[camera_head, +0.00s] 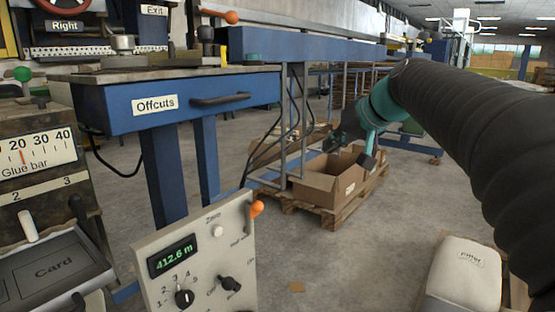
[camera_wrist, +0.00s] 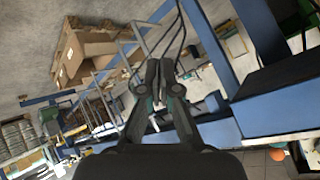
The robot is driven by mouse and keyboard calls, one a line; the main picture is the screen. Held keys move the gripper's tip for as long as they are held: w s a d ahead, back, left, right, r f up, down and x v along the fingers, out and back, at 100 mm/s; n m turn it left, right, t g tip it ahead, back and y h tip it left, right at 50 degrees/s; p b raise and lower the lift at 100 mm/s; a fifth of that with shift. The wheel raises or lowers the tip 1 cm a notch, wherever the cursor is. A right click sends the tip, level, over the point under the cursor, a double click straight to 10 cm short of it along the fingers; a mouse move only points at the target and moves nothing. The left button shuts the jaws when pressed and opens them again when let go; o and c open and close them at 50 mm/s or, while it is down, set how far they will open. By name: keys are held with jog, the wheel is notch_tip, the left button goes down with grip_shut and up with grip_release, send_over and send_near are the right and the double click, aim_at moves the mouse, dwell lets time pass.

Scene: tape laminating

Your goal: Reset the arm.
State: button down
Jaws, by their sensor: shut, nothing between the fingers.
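My arm, in a black ribbed sleeve with teal joints, reaches in from the right side of the head view. My gripper (camera_head: 345,135) hangs at its end in front of the cardboard box, small and dark in that view. In the wrist view my gripper (camera_wrist: 160,75) has its two dark fingers together, with nothing between them. The floor, blue frame parts and cables show behind the fingers there.
An open cardboard box (camera_head: 325,183) sits on a wooden pallet (camera_head: 337,217). A blue Offcuts drawer (camera_head: 180,100), a meter panel (camera_head: 203,262) and a glue bar panel (camera_head: 38,145) stand at left. A pale filter housing (camera_head: 463,272) is at lower right. Open floor lies between.

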jog(key=s+d+f+g+h, duration=0.1)
jog(key=s+d+f+h, duration=0.1)
jog(key=s+f, duration=1)
jog(key=s+d+f+g+h, duration=0.1)
jog(key=s+f+h, duration=0.2)
jog(key=s+f, duration=0.9)
jog(key=shift+s+d+f+g, duration=0.35)
jog(key=shift+s+d+g, duration=0.05)
jog(key=shift+s, duration=2.6)
